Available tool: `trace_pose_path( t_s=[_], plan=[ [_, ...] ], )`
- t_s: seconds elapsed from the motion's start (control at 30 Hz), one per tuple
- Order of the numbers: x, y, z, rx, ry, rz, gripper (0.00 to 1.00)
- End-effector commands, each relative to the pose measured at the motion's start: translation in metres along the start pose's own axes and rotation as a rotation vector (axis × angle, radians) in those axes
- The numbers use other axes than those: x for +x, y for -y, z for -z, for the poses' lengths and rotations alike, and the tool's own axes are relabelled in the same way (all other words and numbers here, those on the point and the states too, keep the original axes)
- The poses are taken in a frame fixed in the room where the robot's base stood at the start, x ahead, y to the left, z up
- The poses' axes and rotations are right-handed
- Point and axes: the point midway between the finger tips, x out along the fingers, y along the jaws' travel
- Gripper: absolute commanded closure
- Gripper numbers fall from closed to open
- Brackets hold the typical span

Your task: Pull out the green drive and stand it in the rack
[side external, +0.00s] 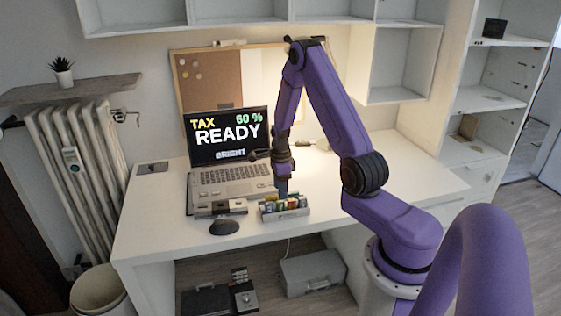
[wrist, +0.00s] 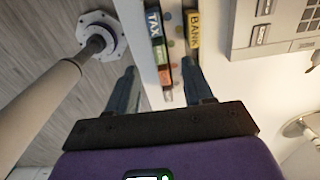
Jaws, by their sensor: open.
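A small light rack (side external: 287,214) holding several coloured drives stands on the desk in front of the laptop. My gripper (side external: 283,192) points down just over the rack. In the wrist view its fingers (wrist: 160,82) are spread, with the near end of the row between them. I see nothing held. The drives' lower parts are hidden.
An open laptop (side external: 235,175) reads TAX, 60 % and READY; its edge shows at upper right in the wrist view (wrist: 275,28). A dark mouse (side external: 224,227) lies left of the rack. The desk's right side (side external: 400,175) is clear.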

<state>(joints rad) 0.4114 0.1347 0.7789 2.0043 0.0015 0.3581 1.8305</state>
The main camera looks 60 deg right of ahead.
Motion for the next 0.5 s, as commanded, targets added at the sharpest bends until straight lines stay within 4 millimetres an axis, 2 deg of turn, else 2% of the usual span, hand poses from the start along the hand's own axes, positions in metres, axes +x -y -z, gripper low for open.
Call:
trace_pose_path(
  t_s=[0.03, 0.3, 0.5],
  plan=[
    [-0.011, 0.001, -0.001, -0.001, 0.001, 0.006, 0.49],
    [-0.058, 0.001, -0.001, -0.001, 0.001, 0.006, 0.49],
    [-0.088, 0.001, 0.000, -0.001, 0.001, 0.004, 0.49]
  ],
)
